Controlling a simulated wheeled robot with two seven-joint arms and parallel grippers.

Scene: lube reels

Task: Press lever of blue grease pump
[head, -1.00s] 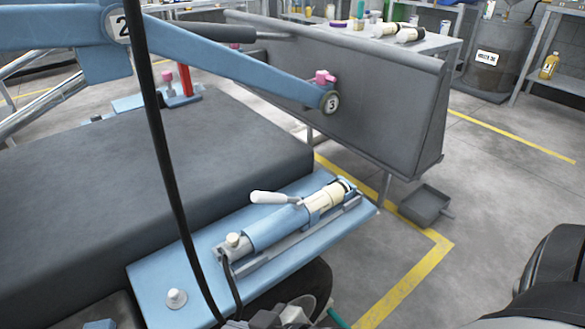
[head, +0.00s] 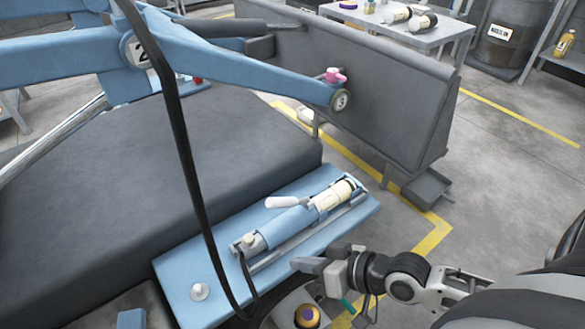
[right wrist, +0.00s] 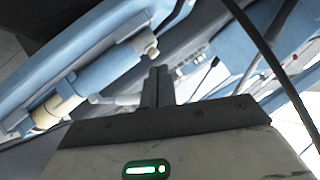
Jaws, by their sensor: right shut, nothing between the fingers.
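The blue grease pump (head: 283,228) lies on a light blue shelf (head: 180,275), with a cream cartridge section toward its far right end. Its pale lever (head: 284,202) sticks out on the upper side, pointing left. My right gripper (head: 298,264) is shut and empty, just to the lower right of the pump and apart from it. In the right wrist view the shut fingers (right wrist: 157,84) show at the centre, with the blue pump body (right wrist: 105,72) to the upper left. My left gripper is not in view.
A black hose (head: 180,120) hangs down in front of the shelf. A blue jointed arm (head: 255,72) spans above a dark grey block (head: 130,190). A grey panel (head: 350,70) stands behind. A round yellow-and-purple object (head: 306,316) sits below my right gripper. Open floor lies right.

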